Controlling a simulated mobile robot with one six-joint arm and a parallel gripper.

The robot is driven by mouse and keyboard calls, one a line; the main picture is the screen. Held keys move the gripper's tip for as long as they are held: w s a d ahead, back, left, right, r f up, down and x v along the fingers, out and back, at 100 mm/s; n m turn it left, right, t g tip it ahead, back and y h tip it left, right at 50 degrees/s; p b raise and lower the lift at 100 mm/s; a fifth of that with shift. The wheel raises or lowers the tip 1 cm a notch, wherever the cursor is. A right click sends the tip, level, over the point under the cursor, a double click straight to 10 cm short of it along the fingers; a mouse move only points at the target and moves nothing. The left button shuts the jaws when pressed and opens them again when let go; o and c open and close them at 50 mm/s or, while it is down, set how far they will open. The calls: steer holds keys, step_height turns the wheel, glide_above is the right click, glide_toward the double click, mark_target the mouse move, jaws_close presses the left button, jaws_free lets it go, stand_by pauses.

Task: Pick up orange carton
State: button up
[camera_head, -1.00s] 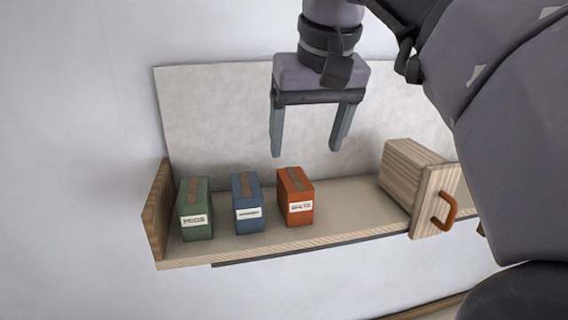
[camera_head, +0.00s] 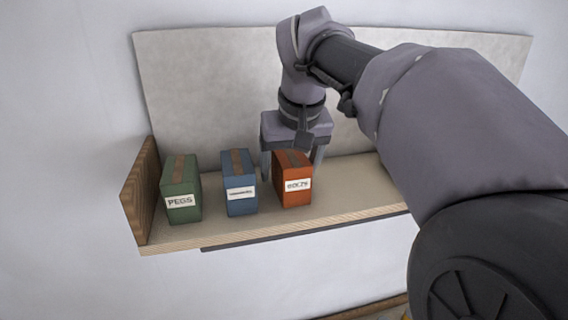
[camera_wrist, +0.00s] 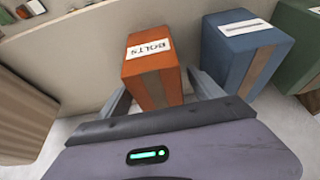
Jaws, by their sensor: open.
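The orange carton (camera_head: 293,180), labelled BOLTS, stands upright on the shelf, rightmost of three cartons. It also shows in the wrist view (camera_wrist: 152,78), just beyond the gripper. The fingers look open, with a gap on the left side; whether either touches the carton I cannot tell.
A blue carton (camera_head: 239,184) stands close to the left of the orange one, and a green PEGS carton (camera_head: 182,190) is further left by the wooden end wall (camera_head: 143,192). The shelf (camera_head: 350,190) is bare just right of the orange carton. A wooden box (camera_wrist: 25,105) shows in the wrist view.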

steer(key=shift+w+f, duration=0.4)
steer(key=shift+w, duration=0.3)
steer(key=shift+s, duration=0.4)
steer(key=shift+w+f, duration=0.2)
steer(key=shift+w, duration=0.05)
steer(key=shift+s, duration=0.15)
steer(key=shift+c, duration=1.2)
jaws_close()
